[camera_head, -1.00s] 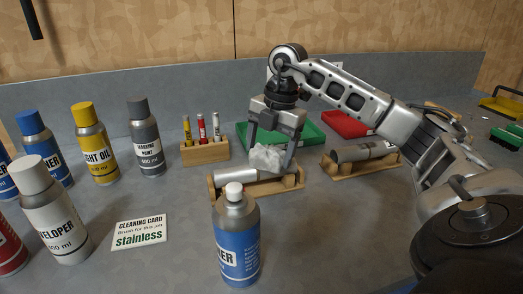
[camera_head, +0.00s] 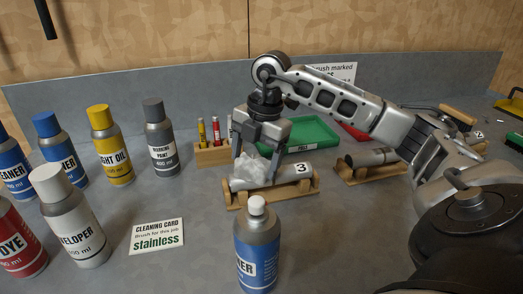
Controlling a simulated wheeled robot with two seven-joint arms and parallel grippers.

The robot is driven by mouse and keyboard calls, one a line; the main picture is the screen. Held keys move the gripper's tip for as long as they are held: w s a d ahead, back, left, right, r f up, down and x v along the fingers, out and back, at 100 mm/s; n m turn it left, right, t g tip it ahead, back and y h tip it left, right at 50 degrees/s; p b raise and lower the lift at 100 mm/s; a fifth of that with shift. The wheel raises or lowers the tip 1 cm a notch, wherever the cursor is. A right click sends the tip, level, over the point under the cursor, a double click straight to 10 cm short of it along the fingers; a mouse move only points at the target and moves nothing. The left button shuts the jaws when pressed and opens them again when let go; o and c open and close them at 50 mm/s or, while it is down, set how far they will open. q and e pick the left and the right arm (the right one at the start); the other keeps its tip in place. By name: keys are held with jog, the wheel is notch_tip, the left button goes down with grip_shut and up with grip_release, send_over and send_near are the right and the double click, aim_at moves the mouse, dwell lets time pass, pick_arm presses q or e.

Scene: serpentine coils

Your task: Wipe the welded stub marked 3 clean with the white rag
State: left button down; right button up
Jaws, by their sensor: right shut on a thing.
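The welded stub marked 3 (camera_head: 292,171) is a grey metal tube lying in a wooden cradle (camera_head: 300,189), with its number tag facing me on the right part. My right gripper (camera_head: 256,165) points down over the stub's left part. It is shut on the crumpled white rag (camera_head: 248,171), which rests against the stub's left end and hides that part. The tag 3 is uncovered. My left gripper is not in view.
A blue cleaner can (camera_head: 256,249) stands just in front of the cradle. A second stub (camera_head: 371,157) in a cradle lies to the right. A green tray (camera_head: 305,135) is behind. Several cans and a cleaning card (camera_head: 157,236) stand or lie left.

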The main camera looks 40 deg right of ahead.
notch_tip(320, 180, up, 5)
jog(key=p, duration=0.3)
jog(key=shift+f, duration=0.2)
notch_tip(320, 180, up, 2)
jog(key=shift+r+p, duration=0.2)
jog(key=shift+p, duration=0.9)
jog(key=shift+r+p, duration=0.3)
jog(key=shift+r, duration=0.25)
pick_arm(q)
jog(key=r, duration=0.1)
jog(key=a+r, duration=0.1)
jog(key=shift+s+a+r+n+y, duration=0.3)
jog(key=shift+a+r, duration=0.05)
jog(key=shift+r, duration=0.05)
